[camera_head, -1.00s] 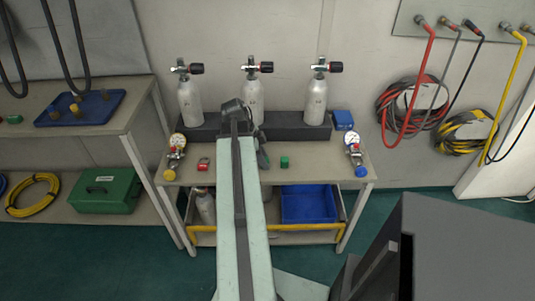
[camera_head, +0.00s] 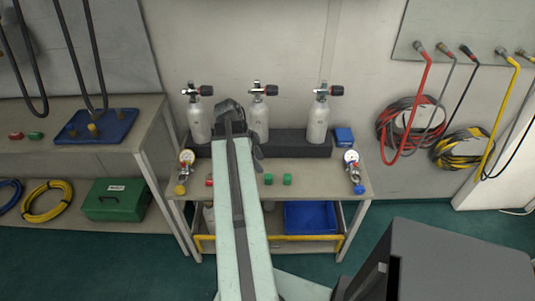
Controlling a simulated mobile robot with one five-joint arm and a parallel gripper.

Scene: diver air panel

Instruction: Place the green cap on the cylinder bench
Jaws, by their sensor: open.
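Two green caps sit side by side on the cylinder bench top (camera_head: 325,186), the left one (camera_head: 268,179) and the right one (camera_head: 287,179), right of my arm. Another green cap (camera_head: 35,135) lies on the left bench beside a red cap (camera_head: 15,136). My gripper (camera_head: 243,130) is open over the cylinder bench, in front of the cylinder rack, and no object shows in it. My arm hides part of the bench top and partly covers a red item (camera_head: 209,181) there.
Three grey cylinders, including the right one (camera_head: 318,120), stand in a dark rack (camera_head: 295,146). A blue tray (camera_head: 98,127) is on the left bench. A grey box-like block (camera_head: 465,262) fills the lower right.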

